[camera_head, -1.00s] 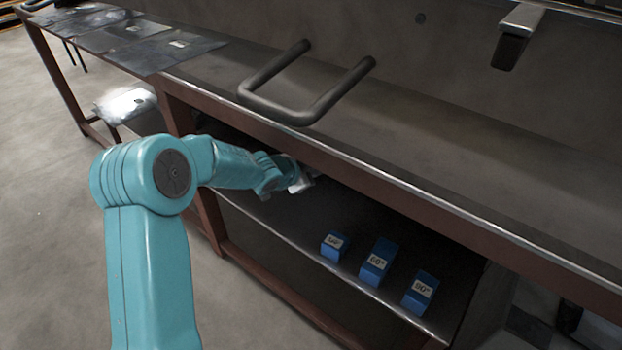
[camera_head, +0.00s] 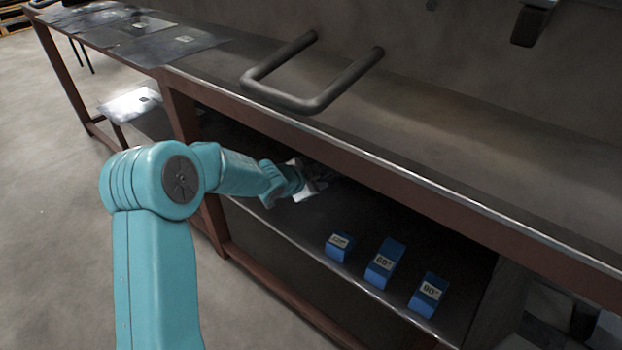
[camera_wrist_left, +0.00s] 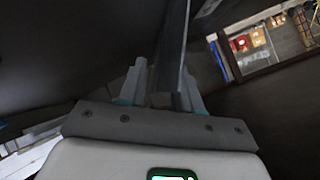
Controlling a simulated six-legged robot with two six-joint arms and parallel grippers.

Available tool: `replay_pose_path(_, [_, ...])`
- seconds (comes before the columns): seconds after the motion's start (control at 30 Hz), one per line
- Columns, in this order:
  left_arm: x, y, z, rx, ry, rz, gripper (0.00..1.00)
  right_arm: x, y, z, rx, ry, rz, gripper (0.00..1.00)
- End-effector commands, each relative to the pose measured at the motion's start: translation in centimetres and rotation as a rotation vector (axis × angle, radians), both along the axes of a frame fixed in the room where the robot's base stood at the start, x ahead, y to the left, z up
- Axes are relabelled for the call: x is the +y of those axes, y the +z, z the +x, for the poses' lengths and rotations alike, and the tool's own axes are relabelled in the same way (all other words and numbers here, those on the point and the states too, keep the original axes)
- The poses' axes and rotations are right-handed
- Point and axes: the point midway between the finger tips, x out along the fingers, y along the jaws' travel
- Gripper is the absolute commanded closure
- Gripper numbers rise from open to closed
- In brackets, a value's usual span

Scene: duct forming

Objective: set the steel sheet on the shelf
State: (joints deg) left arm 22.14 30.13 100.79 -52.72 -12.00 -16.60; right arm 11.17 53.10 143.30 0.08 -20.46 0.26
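My left gripper (camera_head: 312,180) reaches under the bench top, just above the lower shelf (camera_head: 290,228). In the left wrist view, the two fingers of my left gripper (camera_wrist_left: 164,80) stand a little apart. A thin dark plate (camera_wrist_left: 177,45), likely the steel sheet, runs between them, close against the right finger. I cannot tell whether they press on it. In the head view it is hidden or too dim to make out. My right gripper is not in view.
Blue blocks (camera_head: 385,263) with angle labels stand along the shelf's front edge. The bench top (camera_head: 430,130) overhangs the shelf and carries a bent handle bar (camera_head: 310,95). Other flat sheets (camera_head: 165,45) lie on the bench at the back left. A bright sheet (camera_head: 130,103) lies lower left.

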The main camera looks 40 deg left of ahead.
Motion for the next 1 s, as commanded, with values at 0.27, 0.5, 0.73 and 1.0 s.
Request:
replay_pose_path(0.27, [0.3, 3.6, -4.4, -0.001, 0.002, 0.001, 0.67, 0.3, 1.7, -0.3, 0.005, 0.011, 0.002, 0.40])
replay_pose_path(0.5, [0.5, 6.3, -8.4, -0.001, 0.000, 0.001, 0.67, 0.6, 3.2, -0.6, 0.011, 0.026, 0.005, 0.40])
replay_pose_path(0.73, [0.5, 6.9, -9.9, 0.000, 0.000, 0.000, 0.67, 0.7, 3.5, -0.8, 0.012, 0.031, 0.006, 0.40])
replay_pose_path(1.0, [0.5, 6.9, -9.9, -0.001, -0.001, 0.000, 0.67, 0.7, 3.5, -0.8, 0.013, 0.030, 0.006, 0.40])
